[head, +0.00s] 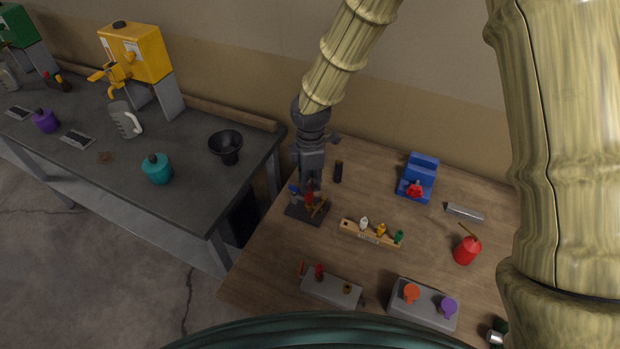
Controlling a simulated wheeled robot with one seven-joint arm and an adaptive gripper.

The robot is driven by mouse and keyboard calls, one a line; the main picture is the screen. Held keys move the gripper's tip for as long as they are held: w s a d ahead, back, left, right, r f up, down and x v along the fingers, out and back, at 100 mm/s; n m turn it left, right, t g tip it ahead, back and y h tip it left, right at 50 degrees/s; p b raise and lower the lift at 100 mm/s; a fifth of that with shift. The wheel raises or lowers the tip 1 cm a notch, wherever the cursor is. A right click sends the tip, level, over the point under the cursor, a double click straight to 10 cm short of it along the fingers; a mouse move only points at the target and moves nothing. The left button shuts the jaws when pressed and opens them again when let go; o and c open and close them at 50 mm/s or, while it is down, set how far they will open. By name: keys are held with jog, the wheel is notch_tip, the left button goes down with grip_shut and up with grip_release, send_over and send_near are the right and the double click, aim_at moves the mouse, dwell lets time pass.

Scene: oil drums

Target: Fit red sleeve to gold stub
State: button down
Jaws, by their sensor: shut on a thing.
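My gripper (312,186) points down over a small dark stand (294,211) near the left side of the wooden table. It is shut on the red sleeve (309,198), which shows just below the fingertips. A blue piece (294,190) and an orange-brown piece (320,208) are beside it on the stand. Whether the sleeve still touches the stand is too small to tell. The gold stub (347,288) sits on a grey block (330,293) at the table's front, below and right of my gripper. A red part (319,271) stands on the same block.
A wooden rack (352,231) with white, yellow and green pieces lies right of the stand. A grey block with orange and purple knobs (425,312), a red oil can (466,251) and a blue holder (420,172) are farther right. A dark bench (190,190) stands left.

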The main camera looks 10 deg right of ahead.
jog(key=shift+f+b, duration=0.4)
jog(key=shift+f, duration=0.65)
jog(key=c, duration=1.2)
grip_release()
jog(key=shift+c, duration=0.2)
jog(key=shift+r, duration=0.1)
notch_tip(320, 180, up, 12)
jog(key=shift+d+f, duration=0.1)
